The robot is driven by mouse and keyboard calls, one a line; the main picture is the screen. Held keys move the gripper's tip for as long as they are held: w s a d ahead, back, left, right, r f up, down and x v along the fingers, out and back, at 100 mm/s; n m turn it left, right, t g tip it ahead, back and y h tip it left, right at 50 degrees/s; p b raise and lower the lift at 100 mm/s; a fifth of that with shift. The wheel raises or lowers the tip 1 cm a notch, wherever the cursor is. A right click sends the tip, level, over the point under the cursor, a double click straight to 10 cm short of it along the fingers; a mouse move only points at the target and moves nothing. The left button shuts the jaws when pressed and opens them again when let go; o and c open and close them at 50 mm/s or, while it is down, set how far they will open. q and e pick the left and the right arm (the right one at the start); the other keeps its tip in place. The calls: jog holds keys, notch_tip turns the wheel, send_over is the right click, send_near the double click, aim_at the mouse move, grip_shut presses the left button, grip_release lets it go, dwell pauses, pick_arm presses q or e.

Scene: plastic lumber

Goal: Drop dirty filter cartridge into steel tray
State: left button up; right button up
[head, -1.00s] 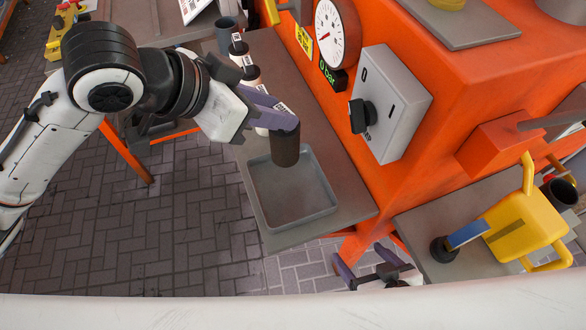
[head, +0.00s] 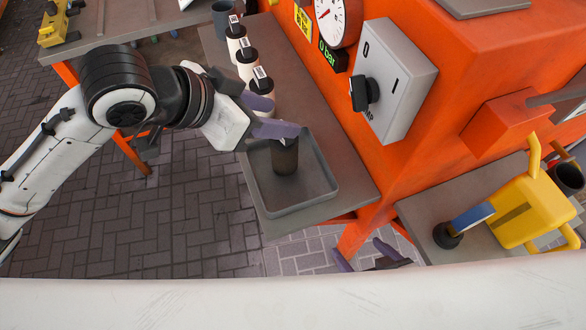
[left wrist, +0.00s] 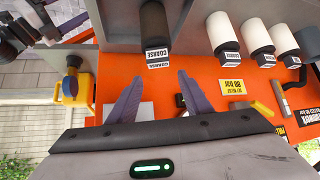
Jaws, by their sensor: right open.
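The dirty filter cartridge (head: 286,160), dark brown with a label reading COARSE, stands upright inside the grey steel tray (head: 316,204). It also shows in the left wrist view (left wrist: 154,25), just beyond the fingertips. My left gripper (head: 284,116) is open and empty, with its purple fingers beside and above the cartridge's top. In the left wrist view the two fingers (left wrist: 160,76) stand apart with nothing between them. My right gripper (head: 363,256) is partly visible at the bottom of the head view, open and empty, its wrist hidden by a white edge.
Several white cartridges (head: 247,66) stand in a row behind the tray, close to my left gripper, with a dark grey cup (head: 221,18) beyond. The orange machine with a grey switch box (head: 396,80) rises to the right.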

pick_arm(q)
jog(key=shift+o, duration=0.5)
jog(key=v, duration=1)
jog(key=shift+p, duration=0.3)
jog(key=shift+s, duration=0.15)
